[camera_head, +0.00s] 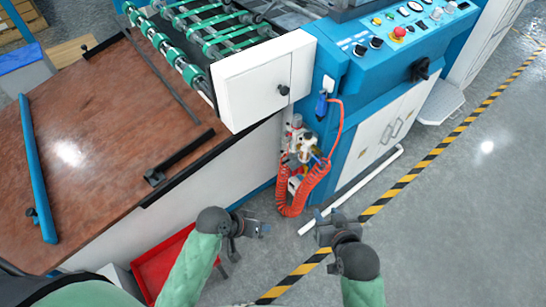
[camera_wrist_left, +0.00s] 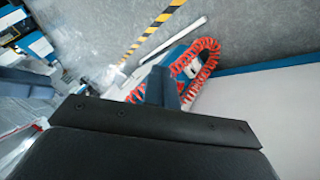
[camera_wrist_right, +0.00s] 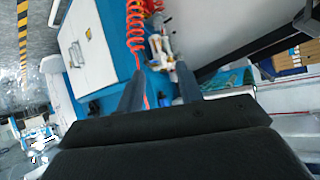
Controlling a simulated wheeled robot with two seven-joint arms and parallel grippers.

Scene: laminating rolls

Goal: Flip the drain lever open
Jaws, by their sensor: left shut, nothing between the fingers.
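The air regulator unit (camera_head: 301,142), with pale and reddish fittings, is mounted on the blue machine's side above a coiled orange hose (camera_head: 292,198). The drain lever is too small to tell apart from the fittings. The unit also shows in the right wrist view (camera_wrist_right: 158,50), beyond the fingers. My left gripper (camera_head: 264,229) is shut and empty, below and left of the unit, apart from it. In the left wrist view its fingers meet in front of the orange hose (camera_wrist_left: 205,62). My right gripper (camera_head: 326,222) is open and empty, below and right of the unit.
A white pipe (camera_head: 350,191) lies on the floor by the blue cabinet (camera_head: 362,145). A red tray (camera_head: 165,268) sits near my left forearm. The brown table (camera_head: 100,120) and white panel stand at the left. The grey floor at the right is free.

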